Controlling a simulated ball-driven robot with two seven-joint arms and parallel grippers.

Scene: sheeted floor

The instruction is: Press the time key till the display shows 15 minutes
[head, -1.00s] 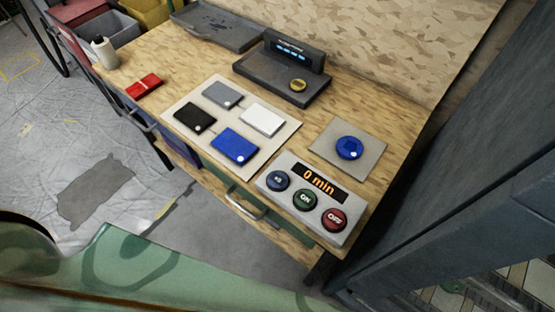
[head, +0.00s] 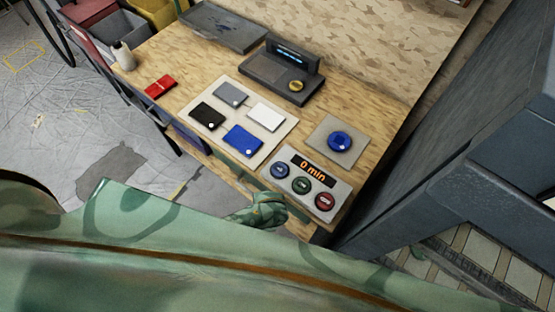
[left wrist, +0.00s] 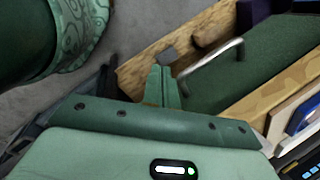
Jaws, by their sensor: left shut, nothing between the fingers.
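The grey timer panel (head: 342,206) lies at the table's near right corner. Its display (head: 314,168) reads "0 min" in orange. Below the display are a blue key (head: 280,170), a green ON key (head: 302,186) and a red OFF key (head: 325,201). The blue key's label is too small to read surely now. My left gripper (left wrist: 163,75) is shut and empty in the left wrist view, its fingers near the table's front edge. A green part of mine shows in the head view just in front of the panel, apart from the keys. My right gripper is not in view.
A blue round button (head: 340,141) on a square plate sits behind the panel. A board (head: 226,124) with several coloured cards lies to the left. A drawer handle (left wrist: 213,65) sticks out below the table edge. A dark grey cabinet (head: 440,140) stands at the right.

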